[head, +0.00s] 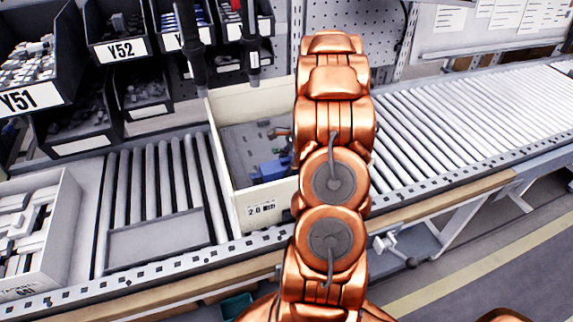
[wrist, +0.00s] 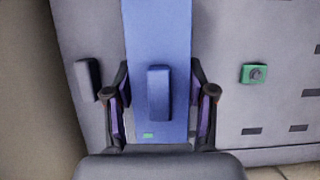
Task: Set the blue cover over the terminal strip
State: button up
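The blue cover (wrist: 157,30) is a long flat blue piece with a raised dark blue block (wrist: 158,93) on it, in the middle of the wrist view. It lies over a grey panel (wrist: 225,30). My gripper (wrist: 160,72) has its fingers apart, one on each side of the raised block, with a visible gap to it on both sides. The fingertips are close to the cover's long edges; I cannot tell whether they touch. In the head view, blue (head: 270,170) shows inside the cream box, partly behind my arm. I cannot make out the terminal strip.
The cream box (head: 252,214) stands on the roller conveyor (head: 450,120), its walls around the grey panel. A green part (wrist: 255,73) and a dark block (wrist: 88,80) sit on the panel. A white tray (head: 62,235) of parts is at left; dark bins (head: 117,30) are behind.

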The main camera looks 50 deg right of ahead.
jog(key=o, duration=0.6)
jog(key=shift+r, duration=0.1)
jog(key=shift+c, duration=0.2)
jog(key=v, duration=1.2)
jog(key=s+a+r+n+g, duration=0.15)
jog(key=a+n, duration=0.25)
jog(key=a, duration=0.4)
jog(key=a+r+n+h, duration=0.1)
jog(key=a+r+n, duration=0.2)
jog(key=a, duration=0.5)
jog(key=s+a+r+n+g, duration=0.1)
jog(key=a+r+n, duration=0.25)
jog(key=a, duration=0.55)
jog(key=s+a+n+h, duration=0.1)
jog(key=s+a+n, duration=0.5)
jog(key=s, duration=0.3)
jog(key=s+a+f+n+g+h, duration=0.1)
jog(key=s+a+n+h, duration=0.1)
jog(key=s+a+n, duration=0.5)
jog(key=shift+s+a, duration=0.2)
jog(key=shift+s, duration=0.7)
